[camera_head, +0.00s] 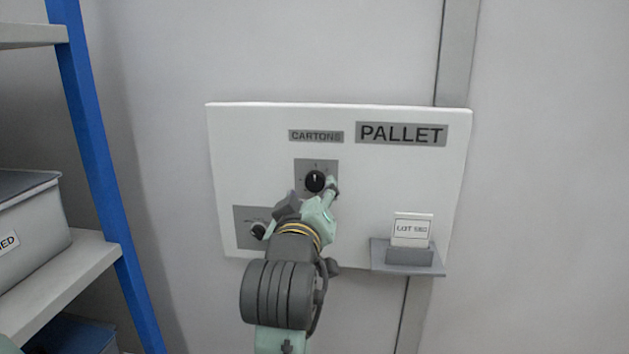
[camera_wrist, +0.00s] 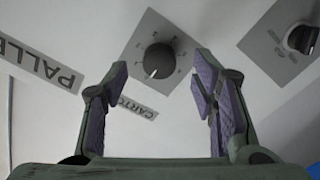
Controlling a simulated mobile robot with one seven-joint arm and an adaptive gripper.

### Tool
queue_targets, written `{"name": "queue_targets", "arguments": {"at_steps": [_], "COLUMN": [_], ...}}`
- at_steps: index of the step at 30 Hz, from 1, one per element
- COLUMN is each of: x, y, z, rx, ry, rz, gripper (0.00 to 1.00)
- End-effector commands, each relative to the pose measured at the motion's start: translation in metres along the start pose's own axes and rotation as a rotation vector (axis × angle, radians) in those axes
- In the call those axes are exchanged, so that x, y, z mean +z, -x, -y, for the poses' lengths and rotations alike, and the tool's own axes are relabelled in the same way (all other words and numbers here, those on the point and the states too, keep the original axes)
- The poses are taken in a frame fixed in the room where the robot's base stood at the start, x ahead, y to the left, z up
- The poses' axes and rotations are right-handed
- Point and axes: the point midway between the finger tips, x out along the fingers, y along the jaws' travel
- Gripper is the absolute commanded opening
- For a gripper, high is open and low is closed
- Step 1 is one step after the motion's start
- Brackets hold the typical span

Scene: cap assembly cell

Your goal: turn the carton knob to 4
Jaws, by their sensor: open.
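The carton knob (camera_head: 315,181) is a round black dial on a grey square plate below the CARTONS label (camera_head: 316,136) on a white panel. In the wrist view the knob (camera_wrist: 159,60) shows a white pointer line, with small marks around it too small to read. My gripper (camera_head: 316,196) is in front of the panel, just below the knob. In the wrist view my gripper (camera_wrist: 160,80) is open, its purple-padded fingers apart and nothing held between them. The knob appears beyond the fingertips, roughly between them, and does not look gripped.
A second black knob (camera_head: 258,231) sits on a grey plate at lower left, partly behind my arm. A PALLET sign (camera_head: 401,133) is at upper right. A small ledge (camera_head: 408,258) holding a lot card (camera_head: 411,230) juts out at lower right. Blue-framed shelving (camera_head: 105,180) stands left.

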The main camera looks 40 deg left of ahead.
Motion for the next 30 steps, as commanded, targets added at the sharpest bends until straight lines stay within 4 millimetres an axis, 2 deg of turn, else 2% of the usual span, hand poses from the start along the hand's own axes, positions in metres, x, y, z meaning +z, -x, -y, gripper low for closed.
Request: {"name": "queue_targets", "arguments": {"at_steps": [3, 6, 16, 30], "x": [-0.001, -0.001, 0.0, 0.0], "y": [-0.015, -0.022, -0.026, -0.026], "z": [0.0, 0.0, 0.0, 0.0], "rx": [-0.002, 0.0, 0.0, 0.0], "ry": [0.001, 0.0, 0.0, 0.0], "rz": [0.001, 0.0, -0.001, -0.001], "gripper": [0.53, 0.53, 0.53, 0.22]}}
